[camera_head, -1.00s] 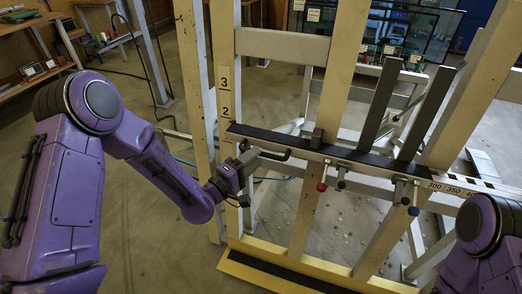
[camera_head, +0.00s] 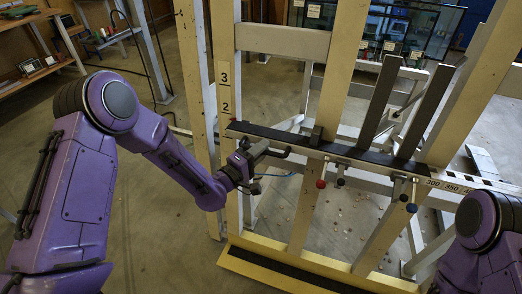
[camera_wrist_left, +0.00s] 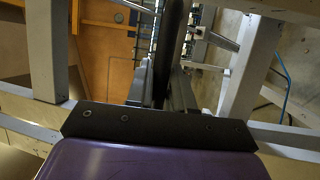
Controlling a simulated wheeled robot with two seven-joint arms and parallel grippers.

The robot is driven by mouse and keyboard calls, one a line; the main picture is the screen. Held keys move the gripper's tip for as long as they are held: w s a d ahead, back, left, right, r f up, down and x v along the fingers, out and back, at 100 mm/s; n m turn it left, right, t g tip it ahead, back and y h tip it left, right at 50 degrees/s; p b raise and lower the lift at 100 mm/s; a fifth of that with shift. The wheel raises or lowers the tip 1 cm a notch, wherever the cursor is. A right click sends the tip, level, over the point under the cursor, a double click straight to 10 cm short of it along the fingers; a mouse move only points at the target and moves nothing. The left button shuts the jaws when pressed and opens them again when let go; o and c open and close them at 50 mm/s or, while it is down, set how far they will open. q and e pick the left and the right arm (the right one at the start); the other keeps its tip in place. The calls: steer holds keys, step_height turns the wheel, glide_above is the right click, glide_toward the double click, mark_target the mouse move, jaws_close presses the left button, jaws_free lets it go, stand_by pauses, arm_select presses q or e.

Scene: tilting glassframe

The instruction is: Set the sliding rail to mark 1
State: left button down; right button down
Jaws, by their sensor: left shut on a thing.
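The sliding rail (camera_head: 345,152) is a long bar with a dark top, lying across the upright posts of the tilted frame. Its left end is just below the number 2 on the mark strip (camera_head: 225,92), where 3 and 2 are readable; mark 1 cannot be seen. My left gripper (camera_head: 258,157) is at the rail's left end, shut on the dark handle (camera_head: 280,153) just under the rail. The fingertips are small and partly hidden. My right gripper is out of view.
Two dark upright bars (camera_head: 378,105) stand on the rail. Knobs, one red (camera_head: 320,184) and one blue (camera_head: 411,208), hang below it. A yellow ledge (camera_head: 300,270) runs along the frame's foot. Shelves (camera_head: 35,55) stand at the far left, with open floor between.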

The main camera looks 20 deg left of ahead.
arm_select(q)
step_height(320, 180, down, 8)
steer(key=s+b, duration=0.1)
steer(key=b, duration=0.4)
steer(key=shift+f, duration=0.15)
steer(key=c, duration=1.1)
jaws_free()
steer(key=shift+s, duration=0.1)
steer(key=r+b+v, duration=0.1)
steer(key=v, duration=0.9)
steer(key=shift+s+a+f, duration=0.15)
steer(key=shift+s+f, duration=0.05)
steer(key=shift+f, duration=0.1)
